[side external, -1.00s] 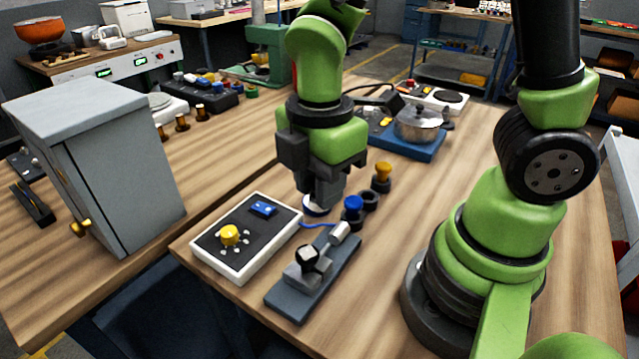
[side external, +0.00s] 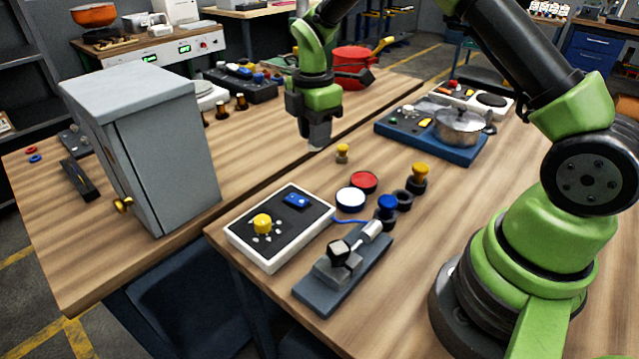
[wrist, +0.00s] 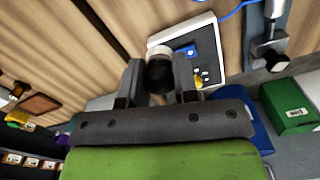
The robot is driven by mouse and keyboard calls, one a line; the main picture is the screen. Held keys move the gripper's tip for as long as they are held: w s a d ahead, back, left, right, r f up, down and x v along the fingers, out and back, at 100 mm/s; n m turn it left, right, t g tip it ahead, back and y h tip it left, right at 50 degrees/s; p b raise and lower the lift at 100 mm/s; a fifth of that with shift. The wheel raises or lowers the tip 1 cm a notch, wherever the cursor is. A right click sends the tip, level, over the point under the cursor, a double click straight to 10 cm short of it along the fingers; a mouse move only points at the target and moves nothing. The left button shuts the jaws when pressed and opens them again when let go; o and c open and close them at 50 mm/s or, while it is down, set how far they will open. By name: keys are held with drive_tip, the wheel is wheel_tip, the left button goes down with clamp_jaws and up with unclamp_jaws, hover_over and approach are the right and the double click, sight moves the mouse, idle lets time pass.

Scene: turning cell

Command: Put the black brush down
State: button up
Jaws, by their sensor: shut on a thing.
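My gripper (side external: 318,143) is raised above the wooden bench near the gap between the two tables, its fingers pointing down. In the wrist view, my gripper (wrist: 158,88) is shut on a short dark cylinder with a pale band at its far end, which I take to be the black brush (wrist: 158,72). In the side view the brush cannot be told apart from the dark fingers. Its underside is hidden.
A red disc (side external: 364,181), a white disc (side external: 351,199) and a small yellow-topped peg (side external: 343,152) stand below and nearby. A control box (side external: 240,236) and a clamp fixture (side external: 345,275) are in front. A grey cabinet (side external: 170,150) stands left, a pot (side external: 458,128) right.

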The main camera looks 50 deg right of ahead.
drive_tip(key=w+d+f, duration=0.2)
drive_tip(key=d, duration=0.1)
hover_over(319, 184)
wheel_tip(319, 184, down, 4)
drive_tip(key=shift+f, duration=2.6)
drive_tip(key=shift+f, duration=0.1)
drive_tip(key=o, duration=1)
drive_tip(key=shift+c, duration=0.2)
